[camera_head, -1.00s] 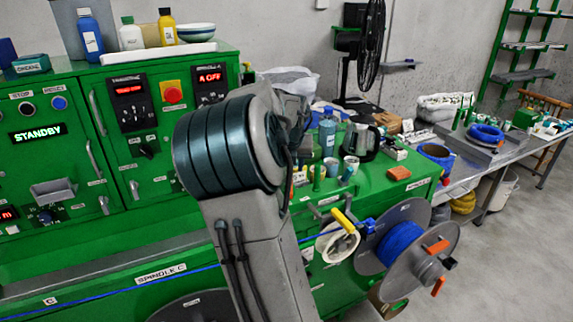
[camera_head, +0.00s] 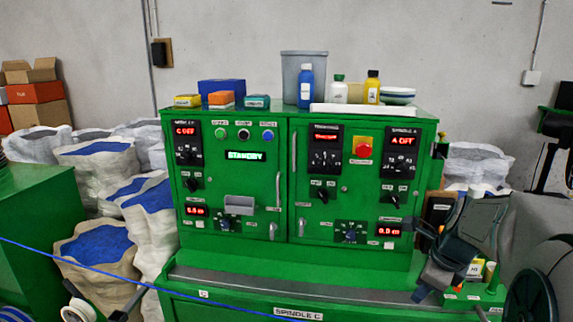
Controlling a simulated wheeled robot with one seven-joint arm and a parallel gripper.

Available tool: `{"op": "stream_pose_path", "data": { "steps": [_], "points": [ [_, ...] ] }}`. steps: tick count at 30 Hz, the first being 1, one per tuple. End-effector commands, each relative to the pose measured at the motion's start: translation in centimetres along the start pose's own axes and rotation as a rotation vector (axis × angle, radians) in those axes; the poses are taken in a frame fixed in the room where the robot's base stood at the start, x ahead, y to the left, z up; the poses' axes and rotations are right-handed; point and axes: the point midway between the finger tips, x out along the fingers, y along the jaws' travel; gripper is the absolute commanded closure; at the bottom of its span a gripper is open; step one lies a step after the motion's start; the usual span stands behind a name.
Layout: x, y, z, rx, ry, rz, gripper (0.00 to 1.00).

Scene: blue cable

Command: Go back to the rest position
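My gripper (camera_head: 442,268) is at the right of the head view, a dark grey shape in front of the right end of the green machine. Its fingers are small and dark, and I cannot tell whether they are open or shut. Grey and dark parts of my arm (camera_head: 540,290) fill the right edge and lower right corner. A blue cable (camera_head: 120,277) runs from the left edge down to the right, across the front of the machine near the SPINDLE C label. The cable passes well to the left of my gripper.
The green control cabinet (camera_head: 240,265) shows STANDBY, with bottles and boxes on top. Several sacks (camera_head: 100,245) of blue pellets stand at its left, beside another green unit (camera_head: 35,215). Cardboard boxes (camera_head: 38,95) are at the far left. Small items lie behind my gripper.

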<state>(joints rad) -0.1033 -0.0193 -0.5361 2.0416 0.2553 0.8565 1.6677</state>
Motion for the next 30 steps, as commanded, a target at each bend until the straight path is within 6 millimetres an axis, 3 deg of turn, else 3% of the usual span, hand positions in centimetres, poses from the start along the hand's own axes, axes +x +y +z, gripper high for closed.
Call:
{"op": "stream_pose_path", "data": {
  "steps": [10,18,24,30],
  "points": [
    [-1.4,10.1,2.0,-0.956,-0.045,0.014,0.60],
    [-1.7,17.3,1.6,-1.702,-0.002,0.008,0.60],
    [-1.5,20.7,0.7,-2.107,0.056,0.022,0.60],
    [-1.4,21.9,0.3,-2.258,0.084,0.038,0.60]
  ]
}}
